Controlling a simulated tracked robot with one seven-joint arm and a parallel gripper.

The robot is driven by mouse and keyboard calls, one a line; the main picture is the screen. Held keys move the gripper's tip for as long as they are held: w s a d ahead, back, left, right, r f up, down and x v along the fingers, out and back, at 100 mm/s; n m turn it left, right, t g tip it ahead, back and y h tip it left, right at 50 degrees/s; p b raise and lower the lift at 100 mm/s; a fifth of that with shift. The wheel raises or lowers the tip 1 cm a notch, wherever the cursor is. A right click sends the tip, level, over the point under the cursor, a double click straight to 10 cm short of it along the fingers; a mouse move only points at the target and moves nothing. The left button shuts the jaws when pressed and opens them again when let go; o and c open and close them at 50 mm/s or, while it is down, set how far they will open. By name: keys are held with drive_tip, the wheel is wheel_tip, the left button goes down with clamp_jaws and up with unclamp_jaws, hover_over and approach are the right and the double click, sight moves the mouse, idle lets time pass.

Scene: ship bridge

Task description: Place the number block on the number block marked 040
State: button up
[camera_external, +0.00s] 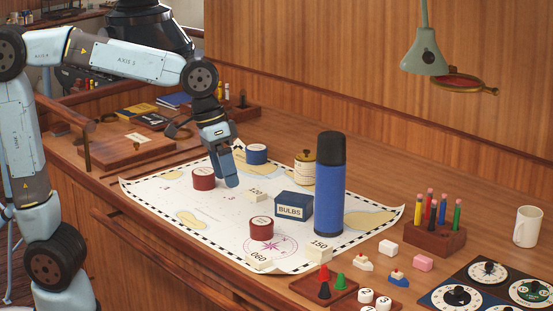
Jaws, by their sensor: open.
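Small cream number blocks lie on the chart. One number block marked 120 (258,195) lies just right of and below my gripper. A block (259,262) near the front edge has a label that looks like 060 or 040; I cannot tell which. A block marked 150 (320,248) lies at the chart's front right corner. My gripper (231,170) is open and points down over the chart, between two red tins and a blue tin. One finger is clear to see; the other is partly hidden. No block shows clearly between the fingers.
Red tins (204,179) (262,228), a blue tin (257,154) and a yellow jar (305,168) stand on the chart (215,222). A BULBS box (293,205) and tall blue flask (330,190) stand right of my gripper. A pencil holder (434,238) is farther right.

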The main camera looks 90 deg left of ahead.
drive_tip(key=s+d+f+m+t, duration=0.1)
drive_tip(key=s+d+m, duration=0.1)
drive_tip(key=s, duration=0.7)
drive_tip(key=s+d+f+m+t+y, duration=0.1)
drive_tip(key=s+d, duration=0.3)
drive_tip(key=s, duration=0.5)
drive_tip(key=shift+s+f+m+t, duration=0.15)
drive_tip(key=shift+f+m+t, duration=0.15)
drive_tip(key=shift+f+m, duration=0.3)
drive_tip(key=shift+d+r, duration=0.1)
